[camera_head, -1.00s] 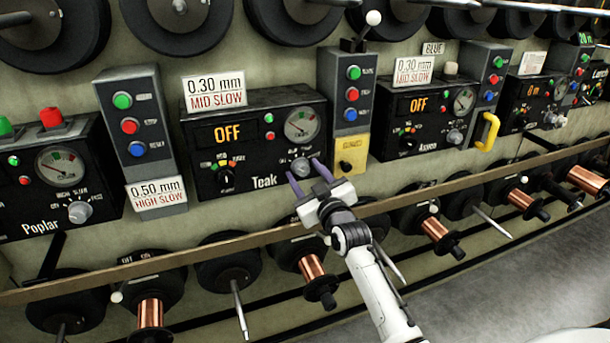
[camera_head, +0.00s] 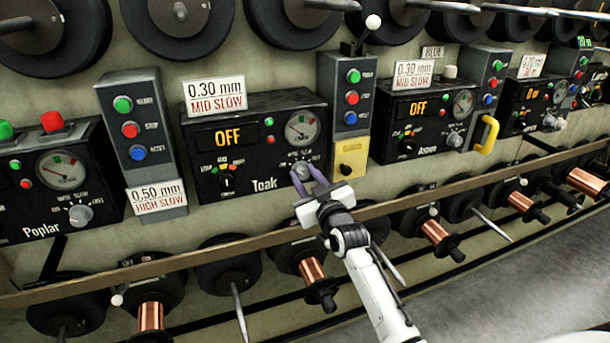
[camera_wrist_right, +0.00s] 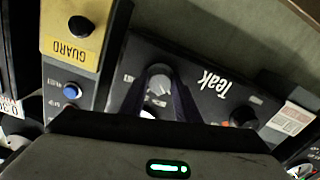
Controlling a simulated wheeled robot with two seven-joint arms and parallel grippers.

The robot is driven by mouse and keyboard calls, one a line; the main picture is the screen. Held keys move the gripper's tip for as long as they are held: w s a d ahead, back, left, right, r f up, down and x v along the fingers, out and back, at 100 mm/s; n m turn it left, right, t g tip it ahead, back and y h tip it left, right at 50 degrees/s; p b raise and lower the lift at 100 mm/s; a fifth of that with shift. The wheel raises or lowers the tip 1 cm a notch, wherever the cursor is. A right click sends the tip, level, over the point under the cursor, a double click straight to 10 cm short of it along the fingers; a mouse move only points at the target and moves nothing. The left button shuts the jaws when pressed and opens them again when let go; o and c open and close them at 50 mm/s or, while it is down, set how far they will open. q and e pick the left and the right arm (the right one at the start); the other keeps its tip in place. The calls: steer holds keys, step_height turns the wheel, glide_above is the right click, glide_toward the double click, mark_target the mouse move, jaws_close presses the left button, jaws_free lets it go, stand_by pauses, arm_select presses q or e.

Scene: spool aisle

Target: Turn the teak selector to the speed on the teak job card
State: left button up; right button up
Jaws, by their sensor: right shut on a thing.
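The black Teak panel (camera_head: 259,140) has an OFF display, a dial gauge, a small black knob at lower left and a grey selector knob (camera_head: 301,169) at lower right. A card (camera_head: 214,95) above it reads "0.30 mm MID SLOW". My right gripper (camera_head: 308,173), with purple fingers, is shut on the grey selector. In the right wrist view the fingers stand on both sides of the selector (camera_wrist_right: 159,85). The pointer direction and most scale words are hidden or too small to read. My left gripper is not in view.
A yellow GUARD plate (camera_head: 350,158) and button column (camera_head: 350,92) stand right of Teak. A rail (camera_head: 150,268) and copper spools run below.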

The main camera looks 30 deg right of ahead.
steer(key=m+p, duration=0.2)
steer(key=m, duration=0.1)
steer(key=shift+m+p, duration=0.45)
steer(key=shift+m, duration=0.55)
steer(key=shift+m+p, duration=0.35)
steer(key=shift+m, duration=0.55)
steer(key=m+p, duration=0.1)
steer(key=m, duration=0.2)
steer(key=shift+f+m, duration=0.1)
steer(key=shift+m, duration=1.6)
steer(key=o, duration=1)
steer(key=shift+o, duration=0.2)
